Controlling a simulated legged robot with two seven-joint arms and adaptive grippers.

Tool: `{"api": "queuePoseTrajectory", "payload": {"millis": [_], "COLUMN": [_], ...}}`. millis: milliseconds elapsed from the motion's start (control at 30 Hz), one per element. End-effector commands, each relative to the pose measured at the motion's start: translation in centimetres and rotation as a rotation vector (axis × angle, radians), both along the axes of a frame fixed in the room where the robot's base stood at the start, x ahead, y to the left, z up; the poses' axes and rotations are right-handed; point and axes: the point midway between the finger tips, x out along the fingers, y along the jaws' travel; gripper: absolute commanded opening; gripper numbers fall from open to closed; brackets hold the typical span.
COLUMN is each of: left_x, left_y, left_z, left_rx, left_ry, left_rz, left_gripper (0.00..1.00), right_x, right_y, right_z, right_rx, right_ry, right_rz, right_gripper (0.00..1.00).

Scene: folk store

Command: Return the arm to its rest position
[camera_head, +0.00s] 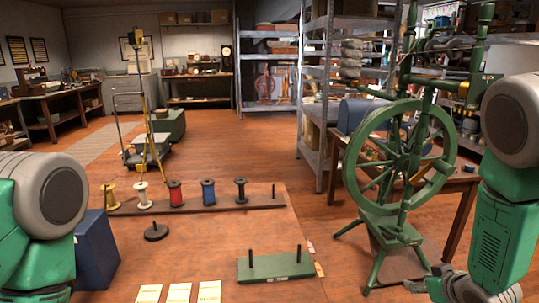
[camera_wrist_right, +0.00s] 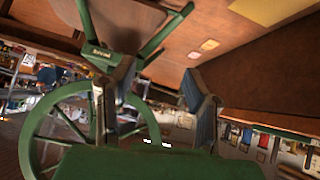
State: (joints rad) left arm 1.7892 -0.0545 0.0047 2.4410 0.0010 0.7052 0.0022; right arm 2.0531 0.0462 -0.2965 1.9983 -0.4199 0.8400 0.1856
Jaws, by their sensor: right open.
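My right arm comes down the right edge of the head view. Its gripper (camera_head: 430,282) is low at the bottom right, by the foot of the green spinning wheel (camera_head: 447,170). In the right wrist view the two fingers of the right gripper (camera_wrist_right: 158,88) stand apart with nothing between them. The spinning wheel also shows behind the fingers there (camera_wrist_right: 32,132). My left arm shows only as a green and grey link at the left edge of the head view. Its gripper is out of view.
The wooden table (camera_head: 215,240) holds a row of spools, such as the red spool (camera_head: 176,193), a dark disc stand (camera_head: 156,232), a green two-peg base (camera_head: 276,266) and paper cards (camera_head: 179,292). A blue box (camera_head: 97,250) stands beside my left arm. Metal shelves (camera_head: 318,100) stand behind.

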Motion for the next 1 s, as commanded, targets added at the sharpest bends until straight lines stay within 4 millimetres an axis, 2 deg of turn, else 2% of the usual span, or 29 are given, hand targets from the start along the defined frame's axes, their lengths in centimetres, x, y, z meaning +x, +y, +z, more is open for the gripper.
{"api": "queuePoseTrajectory", "payload": {"millis": [33, 100, 167, 200, 300, 400, 500, 600, 667, 1000], "left_x": [0.0, 0.0, 0.0, 0.0, 0.0, 0.0, 0.0, 0.0, 0.0, 0.0], "left_y": [0.0, 0.0, 0.0, 0.0, 0.0, 0.0, 0.0, 0.0, 0.0, 0.0], "left_z": [0.0, 0.0, 0.0, 0.0, 0.0, 0.0, 0.0, 0.0, 0.0, 0.0], "left_rx": [0.000, 0.000, 0.000, 0.000, 0.000, 0.000, 0.000, 0.000, 0.000, 0.000], "left_ry": [0.000, 0.000, 0.000, 0.000, 0.000, 0.000, 0.000, 0.000, 0.000, 0.000], "left_rz": [0.000, 0.000, 0.000, 0.000, 0.000, 0.000, 0.000, 0.000, 0.000, 0.000], "left_gripper": [0.40, 0.40, 0.40, 0.40, 0.40, 0.40, 0.40, 0.40, 0.40, 0.40], "right_x": [-3.0, -7.2, -11.0, -13.7, -20.3, -26.1, -30.3, -32.8, -33.5, -33.7], "right_y": [1.5, 3.4, 5.0, 6.0, 8.2, 9.9, 11.0, 11.6, 11.8, 11.8], "right_z": [-2.6, -5.6, -7.7, -8.9, -11.0, -12.0, -12.3, -12.3, -12.2, -12.2], "right_rx": [0.014, 0.029, 0.038, 0.043, 0.046, 0.044, 0.037, 0.034, 0.032, 0.032], "right_ry": [0.076, 0.179, 0.268, 0.328, 0.477, 0.606, 0.700, 0.756, 0.773, 0.778], "right_rz": [-0.015, -0.039, -0.057, -0.067, -0.090, -0.102, -0.109, -0.113, -0.113, -0.113], "right_gripper": [0.42, 0.42, 0.42, 0.42, 0.42, 0.42, 0.42, 0.42, 0.42, 0.42]}}
